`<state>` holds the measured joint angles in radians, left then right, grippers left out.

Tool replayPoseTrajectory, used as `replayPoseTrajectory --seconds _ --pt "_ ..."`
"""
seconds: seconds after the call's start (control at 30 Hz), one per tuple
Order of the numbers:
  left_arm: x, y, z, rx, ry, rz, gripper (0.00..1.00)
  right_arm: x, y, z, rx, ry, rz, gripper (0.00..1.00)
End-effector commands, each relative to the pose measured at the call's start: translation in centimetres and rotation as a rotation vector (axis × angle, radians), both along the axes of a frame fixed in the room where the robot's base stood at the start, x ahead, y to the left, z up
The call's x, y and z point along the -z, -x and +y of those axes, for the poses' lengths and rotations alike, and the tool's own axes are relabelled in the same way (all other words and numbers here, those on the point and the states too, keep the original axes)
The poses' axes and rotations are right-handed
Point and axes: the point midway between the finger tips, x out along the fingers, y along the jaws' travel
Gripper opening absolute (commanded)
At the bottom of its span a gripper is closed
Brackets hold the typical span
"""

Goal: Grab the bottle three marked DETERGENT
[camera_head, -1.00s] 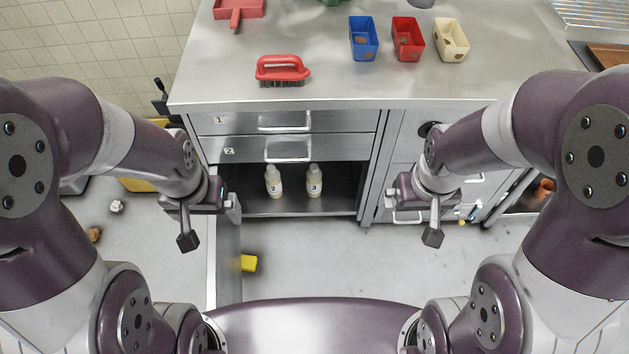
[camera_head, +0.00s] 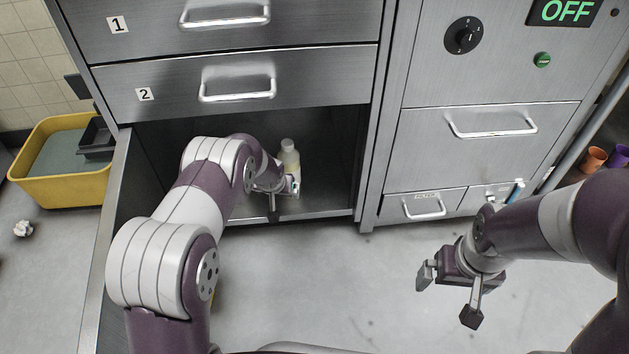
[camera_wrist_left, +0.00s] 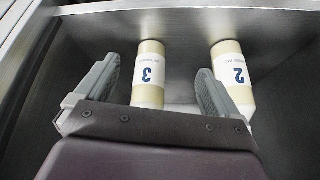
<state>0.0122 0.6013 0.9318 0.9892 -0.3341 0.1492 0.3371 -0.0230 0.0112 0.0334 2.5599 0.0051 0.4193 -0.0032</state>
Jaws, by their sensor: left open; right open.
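Bottle three (camera_wrist_left: 148,75) is cream with a white label bearing a blue 3; its small print is too blurred to read. It stands in the open cupboard under drawer 2, and a bottle in the head view (camera_head: 289,153) appears to be it. My left gripper (camera_wrist_left: 158,70) is open in the wrist view, with one finger on either side of bottle three; contact cannot be told. In the head view the left gripper (camera_head: 278,188) is in the cupboard opening, partly covering the bottle. My right gripper (camera_head: 449,295) is open and empty above the floor.
Bottle two (camera_wrist_left: 232,72) stands close beside bottle three, just beyond one finger; my left arm hides it in the head view. The cupboard door (camera_head: 104,245) is open at left. Drawer 2 (camera_head: 310,82) is shut above. A yellow tub (camera_head: 60,185) sits at left.

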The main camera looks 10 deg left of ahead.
Motion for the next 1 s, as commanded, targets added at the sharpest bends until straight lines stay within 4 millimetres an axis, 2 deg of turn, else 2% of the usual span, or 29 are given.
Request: replayPoseTrajectory --seconds 0.03,0.1,0.23,0.4,0.57,0.73,0.8,0.87,1.0 --pt "-1.6 -1.5 0.0 -0.006 0.006 -0.048 0.96 -0.6 -0.1 0.0 0.0 0.0 -0.002 1.0" --pt "-2.4 -2.9 -0.1 -0.022 0.019 -0.091 0.96 -0.5 0.0 0.0 0.0 0.0 -0.002 1.0" --pt "-2.2 -5.0 0.0 -0.045 0.036 -0.096 0.96 0.2 0.0 0.0 0.0 0.0 -0.001 1.0" --pt "-1.8 -8.6 0.3 -0.043 0.035 -0.097 0.96 2.7 0.0 0.0 0.0 0.0 0.0 1.0" --pt "-1.9 -10.5 0.5 -0.042 0.034 -0.096 0.96 3.8 0.0 0.0 0.0 0.0 -0.001 1.0" --pt "-1.6 -13.8 0.8 -0.043 0.035 -0.098 0.96 6.4 0.0 0.0 0.0 0.0 0.0 1.0" --pt "-1.8 -14.8 0.8 -0.041 0.035 -0.097 0.96 7.1 0.0 0.0 0.0 0.0 0.0 1.0" --pt "-1.1 -15.0 0.9 -0.041 0.035 -0.095 0.96 8.1 0.0 0.0 0.0 0.0 0.0 1.0" --pt "-1.4 -15.3 0.9 -0.041 0.035 -0.094 0.96 8.2 0.0 0.0 0.0 0.0 0.0 1.0"
